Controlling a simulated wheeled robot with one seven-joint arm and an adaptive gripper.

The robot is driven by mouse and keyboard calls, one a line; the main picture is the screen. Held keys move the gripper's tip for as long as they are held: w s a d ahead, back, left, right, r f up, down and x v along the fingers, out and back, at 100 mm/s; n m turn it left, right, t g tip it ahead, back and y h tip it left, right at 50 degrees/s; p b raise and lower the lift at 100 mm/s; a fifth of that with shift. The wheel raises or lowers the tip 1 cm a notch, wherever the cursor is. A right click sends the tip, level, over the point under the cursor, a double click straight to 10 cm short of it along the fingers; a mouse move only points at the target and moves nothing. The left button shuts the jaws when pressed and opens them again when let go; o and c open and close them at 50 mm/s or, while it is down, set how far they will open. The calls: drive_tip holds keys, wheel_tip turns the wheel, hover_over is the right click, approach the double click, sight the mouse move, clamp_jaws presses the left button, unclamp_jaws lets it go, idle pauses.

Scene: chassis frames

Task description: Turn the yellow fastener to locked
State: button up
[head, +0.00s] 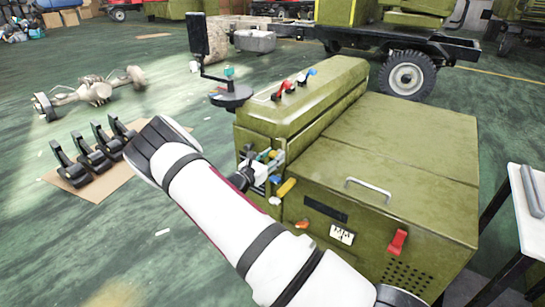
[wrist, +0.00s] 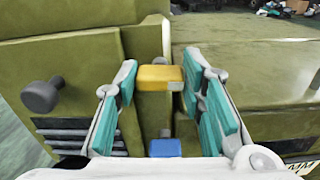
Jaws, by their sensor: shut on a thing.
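The yellow fastener (wrist: 158,76) shows in the wrist view as a short yellow block with a small metal-looking corner, at the seam between two green housing parts. My gripper (wrist: 162,92) has one teal-padded finger on each side of it and is shut on it. The fastener lies crosswise in the wrist picture. A blue block (wrist: 165,148) sits just below it. In the head view my white arm reaches to the front of the green machine (head: 400,150), and the fingers partly hide the small coloured parts there.
A dark round knob (wrist: 40,95) stands out left of the fingers. Red and blue levers (head: 288,86) are on top. Black pedals (head: 92,150) lie on the floor at left.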

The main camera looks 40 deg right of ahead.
drive_tip(key=m+p, duration=0.1)
drive_tip(key=m, duration=0.2)
drive_tip(key=shift+m, duration=0.4)
drive_tip(key=m+p, duration=0.1)
drive_tip(key=m, duration=0.3)
drive_tip(key=shift+s+m+p, duration=0.15)
drive_tip(key=shift+m+p, duration=0.15)
drive_tip(key=shift+p, duration=0.1)
drive_tip(key=m+p, duration=0.2)
drive_tip(key=m, duration=0.2)
drive_tip(key=shift+f+m, duration=0.1)
drive_tip(key=shift+m, duration=0.2)
drive_tip(key=shift+f+m+p, duration=0.2)
drive_tip(key=shift+m+p, duration=0.9)
drive_tip(key=shift+m, duration=1)
drive_tip(key=o, duration=1.1)
drive_tip(key=shift+o, duration=0.2)
drive_tip(key=v, duration=1.2)
drive_tip(key=shift+r, duration=0.1)
